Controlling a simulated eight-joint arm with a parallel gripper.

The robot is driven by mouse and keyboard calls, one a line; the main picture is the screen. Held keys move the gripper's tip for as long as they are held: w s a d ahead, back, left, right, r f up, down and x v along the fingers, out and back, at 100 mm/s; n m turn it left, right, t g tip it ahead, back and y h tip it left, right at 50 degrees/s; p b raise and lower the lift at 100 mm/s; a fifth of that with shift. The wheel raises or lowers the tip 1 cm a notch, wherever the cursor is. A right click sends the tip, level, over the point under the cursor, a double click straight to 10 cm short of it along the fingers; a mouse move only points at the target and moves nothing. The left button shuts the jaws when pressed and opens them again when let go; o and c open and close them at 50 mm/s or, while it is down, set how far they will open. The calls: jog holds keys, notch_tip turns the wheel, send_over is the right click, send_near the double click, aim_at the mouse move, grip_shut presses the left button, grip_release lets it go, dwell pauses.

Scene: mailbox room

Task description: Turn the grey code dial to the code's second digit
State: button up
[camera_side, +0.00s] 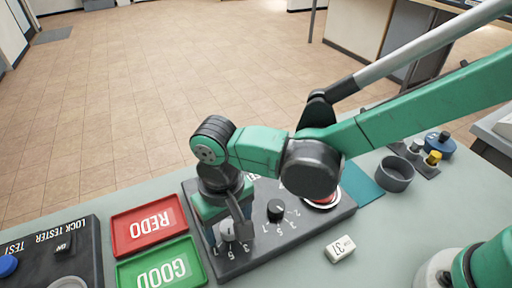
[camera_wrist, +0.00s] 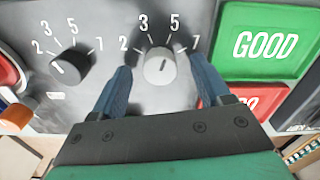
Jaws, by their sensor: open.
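The grey code dial (camera_wrist: 159,68) sits between the two blue fingers of my gripper (camera_wrist: 161,78) in the wrist view. The fingers are open, with a gap visible on each side of the dial. Its scale reads 2, 3, 5, 7; its dark mark points up and slightly right, towards 5 as far as I can tell. In the side view the grey dial (camera_side: 227,231) is partly hidden by my gripper (camera_side: 232,226). A white tag (camera_side: 341,248) lies on the table; its small print looks like 31 or 37, I cannot tell which.
A black dial (camera_side: 275,210) with its own scale is beside the grey one on the dark panel (camera_side: 262,245). A red REDO tray (camera_side: 149,231) and green GOOD tray (camera_side: 160,268) lie left of it. A lock tester (camera_side: 60,262) is far left, a grey cup (camera_side: 395,174) right.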

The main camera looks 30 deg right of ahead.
aim_at(229, 227)
jog(key=shift+r, duration=2.7)
